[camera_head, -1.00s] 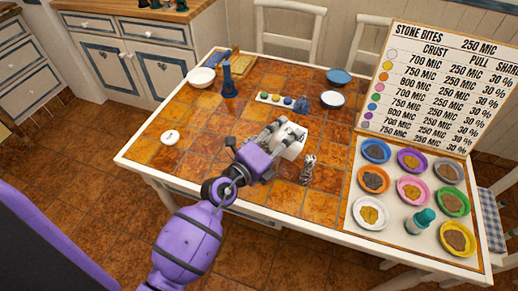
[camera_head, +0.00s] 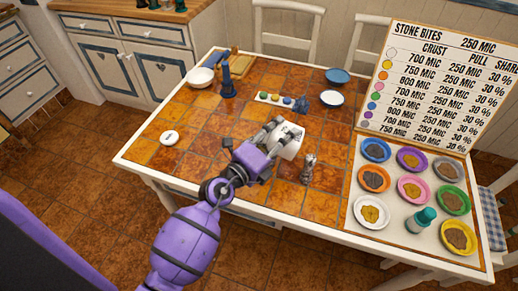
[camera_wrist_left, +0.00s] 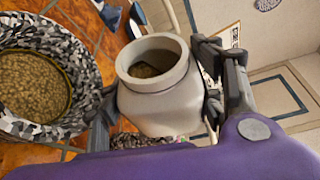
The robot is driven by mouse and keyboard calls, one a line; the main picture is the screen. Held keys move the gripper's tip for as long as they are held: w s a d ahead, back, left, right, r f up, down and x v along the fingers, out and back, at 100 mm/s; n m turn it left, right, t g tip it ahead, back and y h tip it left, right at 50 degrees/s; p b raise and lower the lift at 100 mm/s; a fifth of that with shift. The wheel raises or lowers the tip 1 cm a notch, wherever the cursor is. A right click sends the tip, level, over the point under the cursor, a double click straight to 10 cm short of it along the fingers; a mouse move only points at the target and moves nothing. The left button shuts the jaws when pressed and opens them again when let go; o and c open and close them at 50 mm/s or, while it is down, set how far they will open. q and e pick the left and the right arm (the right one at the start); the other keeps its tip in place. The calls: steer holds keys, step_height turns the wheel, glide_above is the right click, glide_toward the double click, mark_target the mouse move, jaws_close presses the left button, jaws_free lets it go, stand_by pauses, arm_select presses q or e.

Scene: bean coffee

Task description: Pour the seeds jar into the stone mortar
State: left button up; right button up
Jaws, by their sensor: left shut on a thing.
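My left gripper (camera_head: 279,134) is shut on the pale grey-white jar (camera_head: 291,143) and holds it over the right part of the tiled table. In the left wrist view the jar (camera_wrist_left: 155,95) sits between the fingers, its open mouth facing the camera and some brown contents inside. In the wrist view a mottled round rim (camera_wrist_left: 84,120) is at the left, with brown grainy contents inside. My right gripper is not in view.
A dark blue bottle-shaped thing (camera_head: 227,82) and a white bowl (camera_head: 201,77) stand at the back left. A strip with several coloured buttons (camera_head: 274,98) lies behind the gripper. Several coloured bowls and a teal-capped jar (camera_head: 421,219) are at the right. The left front tiles are mostly clear.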

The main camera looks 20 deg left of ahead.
arm_select(q)
steer(key=shift+a+r, duration=0.15)
steer(key=shift+r, duration=0.1)
steer(key=shift+a, duration=0.15)
stand_by(0.5)
steer(key=shift+a+n, duration=0.1)
steer(key=shift+n, duration=0.2)
steer(key=shift+f+b, duration=0.1)
steer(key=shift+b, duration=0.2)
steer(key=shift+t, duration=0.3)
steer(key=shift+n, duration=0.3)
steer(key=shift+a+b, duration=0.1)
steer(key=shift+b, duration=0.2)
steer(key=shift+f, duration=0.1)
